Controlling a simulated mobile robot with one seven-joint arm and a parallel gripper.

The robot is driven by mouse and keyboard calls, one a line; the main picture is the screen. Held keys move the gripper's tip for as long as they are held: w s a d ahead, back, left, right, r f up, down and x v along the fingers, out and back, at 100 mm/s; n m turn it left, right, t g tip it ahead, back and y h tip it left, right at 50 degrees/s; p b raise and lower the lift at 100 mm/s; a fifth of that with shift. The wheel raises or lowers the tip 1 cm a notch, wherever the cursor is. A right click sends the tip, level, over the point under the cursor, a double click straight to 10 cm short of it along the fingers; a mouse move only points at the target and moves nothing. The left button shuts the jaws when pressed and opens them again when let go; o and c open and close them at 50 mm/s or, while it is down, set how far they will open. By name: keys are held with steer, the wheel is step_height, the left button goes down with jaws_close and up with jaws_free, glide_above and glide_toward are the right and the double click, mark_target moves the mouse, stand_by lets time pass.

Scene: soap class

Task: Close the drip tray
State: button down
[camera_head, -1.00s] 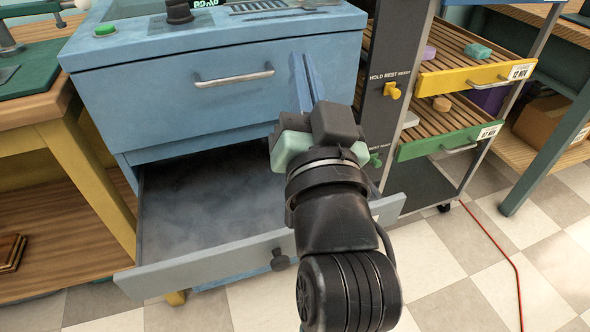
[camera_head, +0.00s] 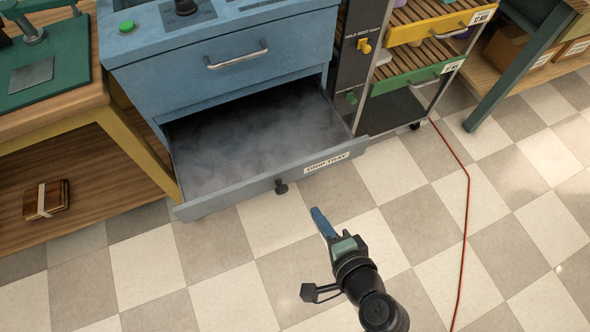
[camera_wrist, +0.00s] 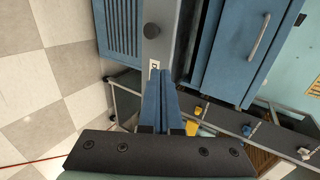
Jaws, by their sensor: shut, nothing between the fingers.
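The drip tray (camera_head: 270,184) is a grey drawer at the bottom of the blue cabinet (camera_head: 230,60). It is pulled well out, and its grey, smoky-looking inside shows. In the wrist view the fingertips (camera_wrist: 160,72) point toward the labelled front.
A closed upper drawer with a metal handle (camera_head: 237,58) is above the tray. A wooden bench (camera_head: 75,110) stands on the left, and a rack with yellow and green trays (camera_head: 415,65) on the right. A red cable (camera_head: 467,210) crosses the floor. The tiles before the tray are clear.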

steer(key=b, duration=0.2)
glide_toward(290, 170)
step_height(290, 170, down, 3)
steer(key=w, duration=0.2)
steer(key=shift+w+a, duration=0.65)
steer(key=shift+w, duration=0.25)
steer(key=shift+w+a, duration=0.25)
steer(key=shift+w, duration=0.45)
